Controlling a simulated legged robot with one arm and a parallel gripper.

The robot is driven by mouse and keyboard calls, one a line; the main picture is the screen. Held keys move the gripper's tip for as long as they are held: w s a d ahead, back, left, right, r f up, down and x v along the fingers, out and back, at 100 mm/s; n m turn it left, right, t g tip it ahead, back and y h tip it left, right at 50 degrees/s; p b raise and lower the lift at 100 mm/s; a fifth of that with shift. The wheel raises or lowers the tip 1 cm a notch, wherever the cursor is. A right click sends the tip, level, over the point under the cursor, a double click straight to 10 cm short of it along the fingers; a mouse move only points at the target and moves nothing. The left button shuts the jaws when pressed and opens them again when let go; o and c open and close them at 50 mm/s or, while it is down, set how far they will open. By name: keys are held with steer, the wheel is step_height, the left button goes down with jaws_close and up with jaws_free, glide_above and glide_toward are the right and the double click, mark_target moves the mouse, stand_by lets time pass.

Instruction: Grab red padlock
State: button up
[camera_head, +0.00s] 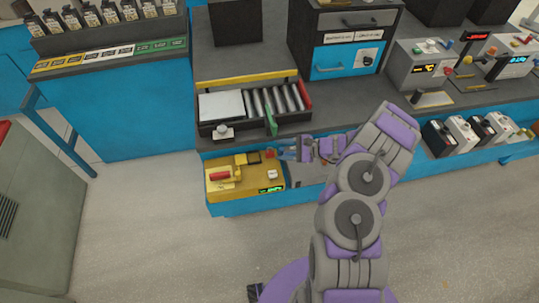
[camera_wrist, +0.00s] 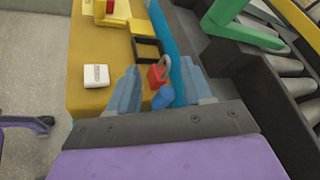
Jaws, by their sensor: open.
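The red padlock (camera_wrist: 156,76) has a grey shackle and is at the edge of the yellow box. It shows as a small red spot in the head view (camera_head: 269,154), beside my fingertips. My gripper (camera_wrist: 160,68) is open, with one blue finger on each side of the padlock in the wrist view. I cannot tell whether the fingers touch it. In the head view my gripper (camera_head: 284,154) reaches in from the right. A small blue cylinder (camera_wrist: 163,98) lies between the fingers, nearer the wrist.
The yellow box (camera_head: 240,188) carries a white square piece (camera_wrist: 96,76), a dark frame (camera_wrist: 147,48) and a red cylinder (camera_head: 219,176). Behind it is a dark tray (camera_head: 235,130) with grey rollers and a green lever (camera_head: 270,119). Open floor lies in front.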

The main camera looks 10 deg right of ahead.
mark_target(268, 150)
steer(key=x, duration=0.1)
steer(key=b+x, duration=0.1)
steer(key=x, duration=0.2)
steer(key=shift+w+f+b, duration=0.35)
steer(key=shift+w+f, duration=0.1)
steer(key=shift+f, duration=0.05)
steer(key=shift+w+a, duration=0.1)
steer(key=shift+a, duration=0.4)
steer(key=shift+d, duration=0.1)
jaws_close()
